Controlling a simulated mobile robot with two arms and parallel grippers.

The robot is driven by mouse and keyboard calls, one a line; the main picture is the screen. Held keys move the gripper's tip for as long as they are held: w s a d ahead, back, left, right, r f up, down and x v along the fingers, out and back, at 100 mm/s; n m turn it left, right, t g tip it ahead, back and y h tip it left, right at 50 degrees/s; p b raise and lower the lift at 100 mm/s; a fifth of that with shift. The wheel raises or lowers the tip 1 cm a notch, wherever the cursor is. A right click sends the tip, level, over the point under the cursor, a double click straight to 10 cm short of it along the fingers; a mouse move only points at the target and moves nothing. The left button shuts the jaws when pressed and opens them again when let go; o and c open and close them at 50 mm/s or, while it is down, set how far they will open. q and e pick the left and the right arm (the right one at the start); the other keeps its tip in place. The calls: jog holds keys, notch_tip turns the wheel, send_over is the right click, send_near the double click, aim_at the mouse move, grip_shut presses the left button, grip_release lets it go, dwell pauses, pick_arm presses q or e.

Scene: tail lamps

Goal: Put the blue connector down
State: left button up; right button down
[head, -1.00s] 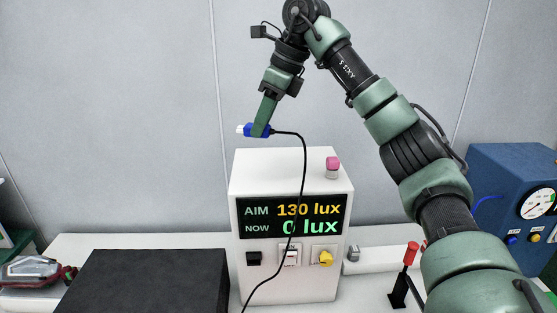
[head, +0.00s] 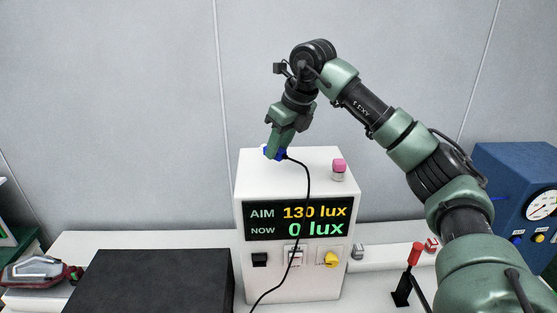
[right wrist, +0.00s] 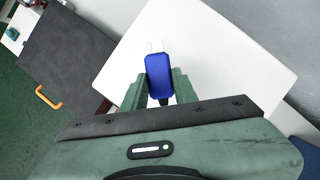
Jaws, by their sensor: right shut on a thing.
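The blue connector (head: 274,154) is in my right gripper (head: 276,150); in the head view most of it is hidden behind the fingers. In the right wrist view the blue connector (right wrist: 159,75) sits between the two green fingers, its pale plug end pointing away from the palm. A black cable hangs from it down the front of the white meter box (head: 245,190). In the head view the gripper is at the box's top left; I cannot tell whether the connector touches the top. My left gripper is not in view.
The box's display (head: 298,219) reads AIM 130 lux, NOW 0 lux. A pink-capped button (head: 339,167) stands on its top right. A dark slab (head: 150,285) lies left of the box. A red-handled lever (head: 413,258) and a blue gauge box (head: 495,165) are to the right.

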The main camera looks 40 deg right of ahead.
aim_at(279, 160)
notch_tip(279, 160, down, 4)
jog(key=shift+r+p, duration=0.1)
jog(key=shift+p, duration=0.4)
jog(key=shift+f, duration=0.45)
jog(key=shift+f, duration=0.1)
jog(key=c, duration=1.1)
grip_release()
jog(key=b+v, duration=0.2)
jog(key=v, duration=1)
jog(key=shift+b, duration=0.4)
jog(key=shift+s, duration=0.1)
